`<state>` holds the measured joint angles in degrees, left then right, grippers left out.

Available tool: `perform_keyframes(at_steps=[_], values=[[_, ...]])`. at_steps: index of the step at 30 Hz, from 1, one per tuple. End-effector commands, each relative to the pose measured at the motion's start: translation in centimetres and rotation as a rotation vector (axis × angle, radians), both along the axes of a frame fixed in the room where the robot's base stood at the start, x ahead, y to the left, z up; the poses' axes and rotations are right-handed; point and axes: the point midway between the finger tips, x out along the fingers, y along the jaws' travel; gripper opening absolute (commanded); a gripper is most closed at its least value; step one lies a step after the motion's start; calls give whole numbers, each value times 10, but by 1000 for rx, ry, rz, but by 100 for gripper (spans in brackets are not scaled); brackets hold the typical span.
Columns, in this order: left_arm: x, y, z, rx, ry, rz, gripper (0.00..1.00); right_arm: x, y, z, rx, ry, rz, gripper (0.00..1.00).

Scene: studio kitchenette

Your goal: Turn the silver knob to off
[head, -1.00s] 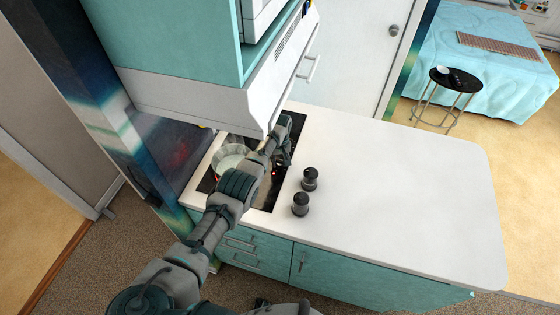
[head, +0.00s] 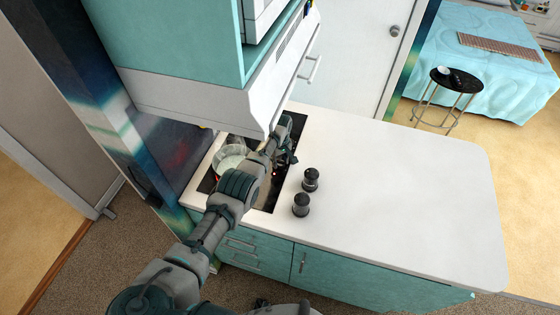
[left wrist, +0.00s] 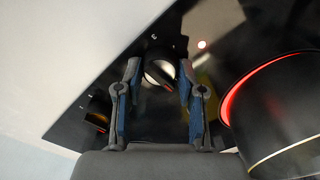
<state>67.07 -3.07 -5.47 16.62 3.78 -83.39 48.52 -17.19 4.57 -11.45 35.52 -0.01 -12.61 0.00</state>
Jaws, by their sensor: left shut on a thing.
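The silver knob (left wrist: 158,72) is on the black cooktop (left wrist: 226,34) in the left wrist view. It has a round silver face with a dark bar across it, slanting down to the right. My left gripper (left wrist: 160,80) is shut on it, one finger on each side. In the head view, my left gripper (head: 286,146) is over the right part of the cooktop, under the hood, and the arm hides the knob.
A brass-coloured knob (left wrist: 98,113) is to the left.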

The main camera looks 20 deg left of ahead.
Motion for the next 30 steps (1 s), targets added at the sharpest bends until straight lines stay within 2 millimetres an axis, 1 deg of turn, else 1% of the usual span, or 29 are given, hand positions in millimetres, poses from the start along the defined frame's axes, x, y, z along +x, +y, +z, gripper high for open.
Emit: perform_keyframes(at_steps=[1, 2, 3, 4, 11, 13, 17, 23, 24, 30], values=[[-1, -3, -1, -5, 2, -1, 4, 0, 0, 0, 0, 0, 0, 0], [-1, -3, -2, -6, 3, -1, 46, 0, 0, 0, 0, 0, 0, 0], [-1, -3, -2, -4, 3, -1, 56, 0, 0, 0, 0, 0, 0, 0], [-1, -3, -1, -4, 3, -1, 63, 0, 0, 0, 0, 0, 0, 0], [-1, -1, -1, -3, 1, -1, 64, 0, 0, 0, 0, 0, 0, 0], [-1, -1, 0, -2, 1, -1, 64, 0, -3, 0, -3, -1, 2, 0], [0, -1, 5, -2, 1, -2, 64, -1, -2, 0, -3, -3, 1, 0], [0, -1, 31, -2, -2, -1, 64, -1, -1, 0, -1, -2, 1, 0], [1, -2, 43, -3, -4, -2, 64, -1, -1, 0, -1, -2, 0, 0], [2, -3, 88, -2, -1, -2, 64, -1, 0, 0, -1, -2, 0, 0]])
